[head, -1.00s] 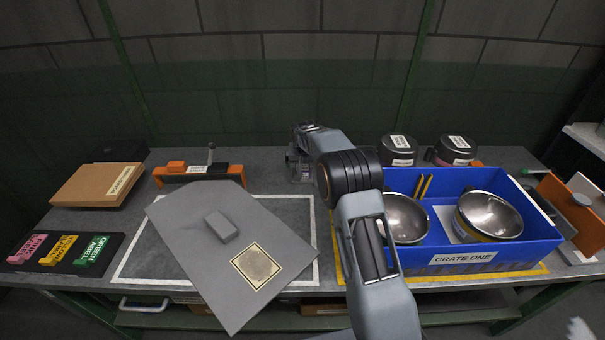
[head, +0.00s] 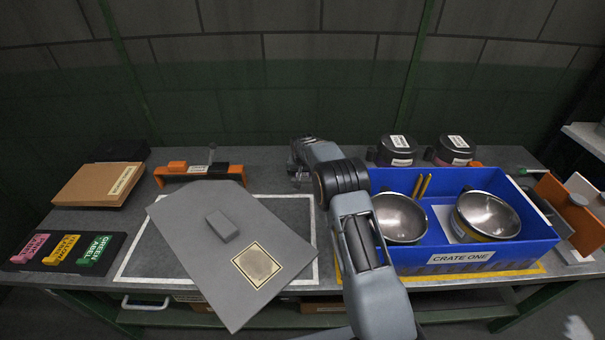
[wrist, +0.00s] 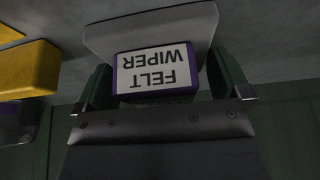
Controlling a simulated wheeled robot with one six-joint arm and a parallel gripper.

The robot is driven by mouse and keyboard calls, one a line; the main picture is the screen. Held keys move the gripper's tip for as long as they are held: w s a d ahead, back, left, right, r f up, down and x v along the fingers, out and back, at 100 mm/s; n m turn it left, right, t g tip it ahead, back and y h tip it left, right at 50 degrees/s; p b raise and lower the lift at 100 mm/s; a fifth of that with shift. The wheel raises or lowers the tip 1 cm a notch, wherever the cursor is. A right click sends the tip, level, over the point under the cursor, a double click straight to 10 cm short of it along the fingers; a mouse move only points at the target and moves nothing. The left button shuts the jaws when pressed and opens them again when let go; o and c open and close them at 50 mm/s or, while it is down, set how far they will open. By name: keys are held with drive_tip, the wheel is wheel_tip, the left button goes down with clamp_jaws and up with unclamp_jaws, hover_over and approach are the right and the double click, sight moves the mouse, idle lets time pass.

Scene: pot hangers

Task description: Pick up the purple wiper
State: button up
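The purple wiper (wrist: 160,72) shows in the wrist view, with a white label reading "FELT WIPER" upside down and a wide pale grey part behind it. My gripper (wrist: 160,88) has one dark green finger on each side of the wiper, very close to its sides. Whether the fingers press on it is not clear. In the head view my gripper (head: 300,176) is low over the back middle of the table, and I cannot make out the wiper there.
A blue crate (head: 488,257) with metal bowls stands to the right, with dark pots (head: 397,151) behind it. A grey board (head: 190,225) lies in front left. An orange holder (head: 232,172) is left of my gripper. A yellow block (wrist: 28,70) is beside my gripper in the wrist view.

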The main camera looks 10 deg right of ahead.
drive_tip(key=c, duration=0.5)
drive_tip(key=shift+r, duration=0.15)
drive_tip(key=shift+r, duration=0.6)
drive_tip(key=s+a+r+b, duration=0.1)
drive_tip(key=s+a+r, duration=0.2)
drive_tip(key=r, duration=0.1)
drive_tip(key=s+a+r+b, duration=0.1)
drive_tip(key=s+a+r, duration=0.2)
drive_tip(key=s, duration=0.1)
drive_tip(key=s+a+r+b, duration=0.1)
drive_tip(key=s+a+r, duration=0.2)
drive_tip(key=r, duration=0.1)
drive_tip(key=shift+s+a+r, duration=0.2)
drive_tip(key=shift+s+r, duration=0.05)
drive_tip(key=shift+r, duration=0.05)
